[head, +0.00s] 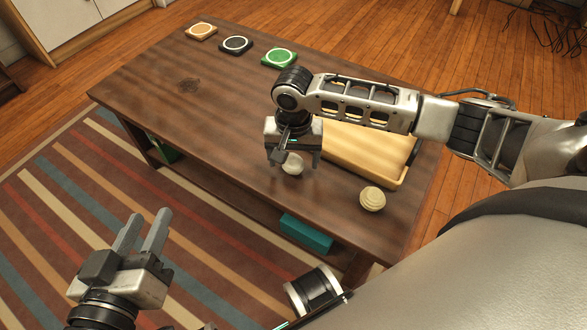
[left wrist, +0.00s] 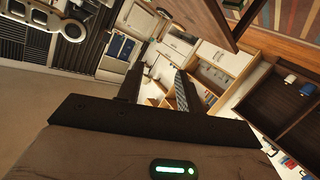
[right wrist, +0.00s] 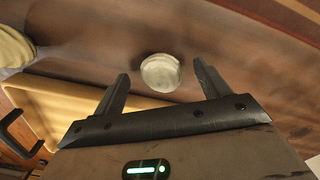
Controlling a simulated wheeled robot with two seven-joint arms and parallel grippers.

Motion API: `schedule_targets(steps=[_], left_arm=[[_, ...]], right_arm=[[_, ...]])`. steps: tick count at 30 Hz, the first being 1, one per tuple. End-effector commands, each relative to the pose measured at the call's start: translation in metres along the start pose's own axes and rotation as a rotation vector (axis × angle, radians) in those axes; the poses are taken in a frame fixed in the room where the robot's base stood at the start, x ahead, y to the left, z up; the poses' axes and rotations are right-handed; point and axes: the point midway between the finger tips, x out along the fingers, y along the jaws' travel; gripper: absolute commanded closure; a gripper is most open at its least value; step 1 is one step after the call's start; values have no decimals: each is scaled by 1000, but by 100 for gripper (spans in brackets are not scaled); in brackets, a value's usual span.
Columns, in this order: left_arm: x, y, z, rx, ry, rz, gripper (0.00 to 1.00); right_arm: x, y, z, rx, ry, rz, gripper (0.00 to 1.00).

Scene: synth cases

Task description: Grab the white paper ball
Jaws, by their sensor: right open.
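A white paper ball (head: 292,164) rests on the dark wooden table (head: 200,110), just under my right gripper (head: 294,162) in the head view. In the right wrist view the pale ball (right wrist: 161,72) sits just past the fingertips, roughly midway between them, with a finger to each side. My right gripper (right wrist: 160,82) is open and empty. My left gripper (head: 143,228) is off the table at the lower left, over the striped rug, its two fingers apart with nothing between them. In the left wrist view no ball shows.
A cream, twisted ball (head: 372,199) lies near the table's right end. Orange, black and green coasters (head: 279,58) line the far edge. A teal box (head: 305,233) is on the shelf below.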

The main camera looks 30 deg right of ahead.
Motion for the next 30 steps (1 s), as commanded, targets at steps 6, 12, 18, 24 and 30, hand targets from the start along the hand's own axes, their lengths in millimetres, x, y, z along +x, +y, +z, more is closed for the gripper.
schedule_targets(steps=[6, 12, 18, 24, 30], left_arm=[[2, 3, -1, -42, 28, 23, 64], [2, 3, -2, -44, 27, 23, 64], [2, 3, -2, -42, 27, 23, 64], [2, 3, -2, -42, 27, 22, 64], [1, 3, -3, -40, 26, 21, 64]], right_arm=[[20, 0, 0, -1, 1, -1, 25], [19, 0, 0, -1, 1, -1, 25], [19, 0, 0, -1, 1, -1, 71], [19, 0, 0, -1, 1, -1, 72], [16, 0, 0, -1, 1, -1, 72]])
